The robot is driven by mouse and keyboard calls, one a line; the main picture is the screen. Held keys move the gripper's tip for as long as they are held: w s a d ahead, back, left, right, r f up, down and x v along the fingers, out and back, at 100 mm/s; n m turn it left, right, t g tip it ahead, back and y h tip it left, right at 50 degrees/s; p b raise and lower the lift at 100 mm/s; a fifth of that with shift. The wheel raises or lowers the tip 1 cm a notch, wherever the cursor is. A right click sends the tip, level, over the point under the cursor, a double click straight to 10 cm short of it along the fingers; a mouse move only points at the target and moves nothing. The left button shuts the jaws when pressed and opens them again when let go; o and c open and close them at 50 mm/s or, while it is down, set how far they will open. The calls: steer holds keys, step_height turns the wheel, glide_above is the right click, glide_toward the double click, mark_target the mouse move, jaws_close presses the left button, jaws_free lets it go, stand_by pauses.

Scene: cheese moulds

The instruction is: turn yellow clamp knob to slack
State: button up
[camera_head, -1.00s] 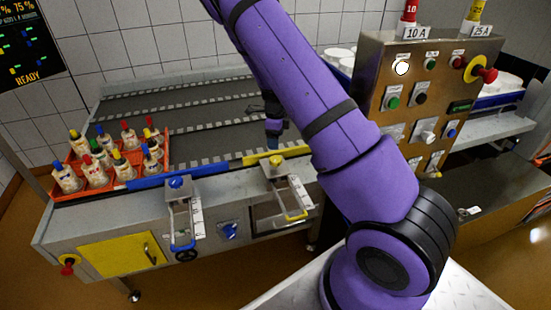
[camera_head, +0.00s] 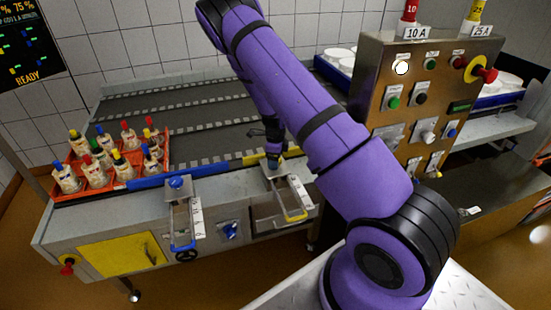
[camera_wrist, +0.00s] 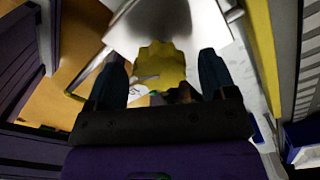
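The yellow clamp knob (camera_wrist: 158,66) has a scalloped edge and shows in the middle of the wrist view. My gripper (camera_wrist: 161,78) is open, with one dark finger on each side of the knob and narrow gaps showing between. In the head view my gripper (camera_head: 273,158) is over the clamp at the front edge of the conveyor and hides most of the knob. The clamp's bracket and yellow handle (camera_head: 296,216) hang below it, beside a white scale plate (camera_head: 299,192). I cannot tell whether the fingers touch the knob.
The blue rail (camera_head: 160,176) and yellow rail (camera_head: 252,159) run along the conveyor's front. An orange crate (camera_head: 62,193) of capped bottles is at left. A steel control panel (camera_head: 440,75) stands at right.

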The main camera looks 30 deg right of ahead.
steer(key=c, duration=0.9)
steer(key=shift+n, duration=0.3)
steer(key=n, duration=0.3)
steer(key=shift+d+n, duration=0.1)
steer(key=shift+n, duration=0.2)
steer(key=n, duration=1.2)
steer(key=shift+n, duration=0.3)
steer(key=n, duration=0.3)
steer(key=shift+n, duration=2.2)
